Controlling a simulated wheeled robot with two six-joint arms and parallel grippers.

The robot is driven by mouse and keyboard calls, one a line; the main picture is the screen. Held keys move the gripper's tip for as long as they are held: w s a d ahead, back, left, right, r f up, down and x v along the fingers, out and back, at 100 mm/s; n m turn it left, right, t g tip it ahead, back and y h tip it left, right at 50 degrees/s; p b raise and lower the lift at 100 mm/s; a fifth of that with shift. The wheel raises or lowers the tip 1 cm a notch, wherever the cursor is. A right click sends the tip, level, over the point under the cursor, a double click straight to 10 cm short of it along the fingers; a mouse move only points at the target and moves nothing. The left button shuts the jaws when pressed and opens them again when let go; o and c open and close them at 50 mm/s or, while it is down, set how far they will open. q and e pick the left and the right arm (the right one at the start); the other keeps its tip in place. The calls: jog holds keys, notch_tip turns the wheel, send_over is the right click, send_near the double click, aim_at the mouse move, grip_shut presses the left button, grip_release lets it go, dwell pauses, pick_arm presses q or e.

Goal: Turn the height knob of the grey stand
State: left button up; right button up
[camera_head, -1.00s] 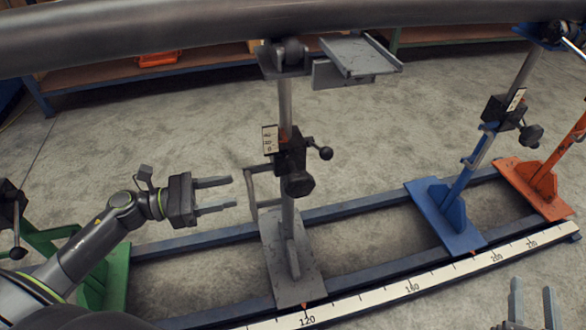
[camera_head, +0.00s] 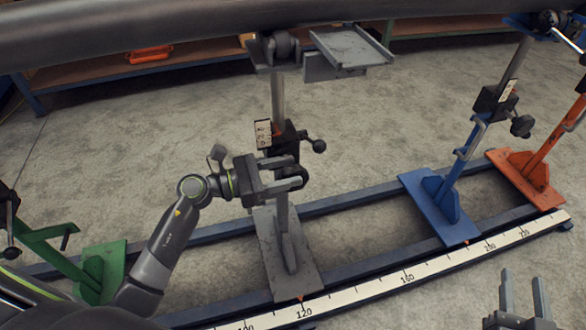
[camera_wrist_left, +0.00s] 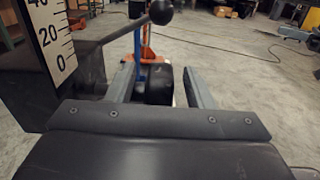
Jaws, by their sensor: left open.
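The grey stand (camera_head: 278,95) stands upright on the rail, its grey base plate (camera_head: 268,275) near the 120 mark. Its dark round height knob (camera_wrist_left: 158,84) is between the two fingers of my left gripper in the left wrist view. My left gripper (camera_head: 297,172) is open around the knob, one finger on each side; I cannot tell whether either touches it. A lever with a black ball (camera_wrist_left: 161,11) sticks out above the knob, and a white height scale (camera_wrist_left: 50,35) is at the left. My right gripper (camera_head: 525,290) is open and empty at the lower right.
A blue stand (camera_head: 440,200) and an orange stand (camera_head: 530,175) stand further right on the rail. A green stand (camera_head: 100,265) is at the left. A large pipe (camera_head: 180,30) crosses the top. A ruler (camera_head: 400,285) runs along the front.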

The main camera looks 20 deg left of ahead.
pick_arm(q)
jog(key=shift+x, duration=0.95)
pick_arm(e)
jog(key=shift+r, duration=0.1)
pick_arm(q)
jog(key=c, duration=1)
pick_arm(e)
jog(key=shift+w+r, duration=0.1)
jog(key=shift+r, duration=0.1)
pick_arm(q)
jog(key=shift+r+y+p, duration=0.1)
jog(key=shift+y+p, duration=0.3)
jog(key=shift+p, duration=0.6)
jog(key=shift+d+g+y+p, duration=0.15)
jog(key=shift+g+y+p, duration=0.2)
jog(key=shift+p, duration=0.4)
pick_arm(e)
jog(key=s+a+f+g+y, duration=0.1)
jog(key=s+a+f+g, duration=0.1)
jog(key=s+f+g, duration=0.4)
jog(key=s+a+f+g+y, duration=0.1)
jog(key=s+f+g+y, duration=0.1)
jog(key=s+f+g, duration=0.5)
notch_tip(320, 180, down, 4)
jog(key=shift+s+a+f+m+g, duration=0.1)
jog(key=shift+s+a+m+g, duration=0.25)
jog(key=shift+s, duration=0.3)
pick_arm(q)
jog(key=o, duration=1)
